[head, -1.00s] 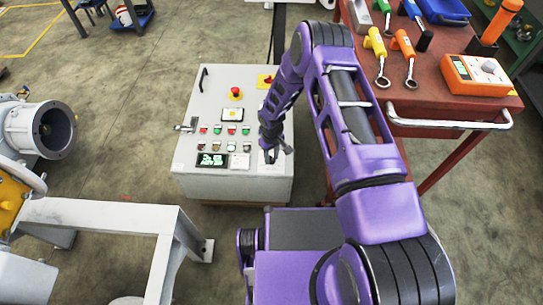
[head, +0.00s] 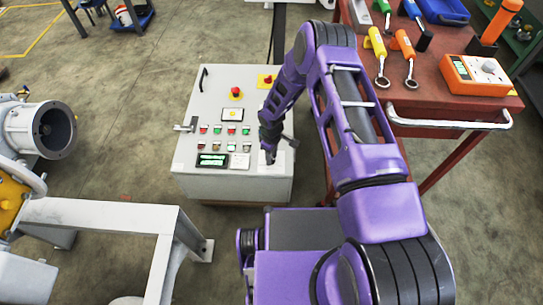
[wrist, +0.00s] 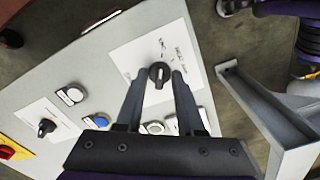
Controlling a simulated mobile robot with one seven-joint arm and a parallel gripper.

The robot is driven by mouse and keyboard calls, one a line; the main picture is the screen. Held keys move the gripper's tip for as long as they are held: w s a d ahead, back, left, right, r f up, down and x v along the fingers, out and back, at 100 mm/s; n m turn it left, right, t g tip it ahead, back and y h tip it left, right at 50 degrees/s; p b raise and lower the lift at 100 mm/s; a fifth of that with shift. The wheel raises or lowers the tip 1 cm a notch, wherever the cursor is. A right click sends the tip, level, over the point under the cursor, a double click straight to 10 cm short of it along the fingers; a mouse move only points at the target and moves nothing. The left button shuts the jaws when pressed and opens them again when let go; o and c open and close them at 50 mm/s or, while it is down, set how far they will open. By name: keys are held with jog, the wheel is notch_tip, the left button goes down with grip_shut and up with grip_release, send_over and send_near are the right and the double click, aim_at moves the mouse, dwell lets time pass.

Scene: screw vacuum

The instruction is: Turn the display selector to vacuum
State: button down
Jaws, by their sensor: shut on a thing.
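The selector is a small black knob with a white mark, on a white label plate in the wrist view (wrist: 158,72). Its printing is too small to read surely. My gripper (wrist: 158,84) has one finger on each side of the knob and is shut on it. In the head view my gripper (head: 269,157) is over the white label at the lower right of the grey control panel (head: 185,160), and it hides the knob. The display (head: 212,160) at the panel's lower left shows green lines of text.
A second black knob (wrist: 46,127) on another label and a blue button (wrist: 97,120) are nearby on the panel. A red emergency button (head: 236,92) sits higher up. A red tool cart (head: 440,105) stands to the right.

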jog(key=c, duration=0.5)
grip_release()
notch_tip(320, 180, up, 17)
jog(key=p, duration=0.2)
jog(key=shift+r+p, duration=0.2)
jog(key=shift+p, duration=0.2)
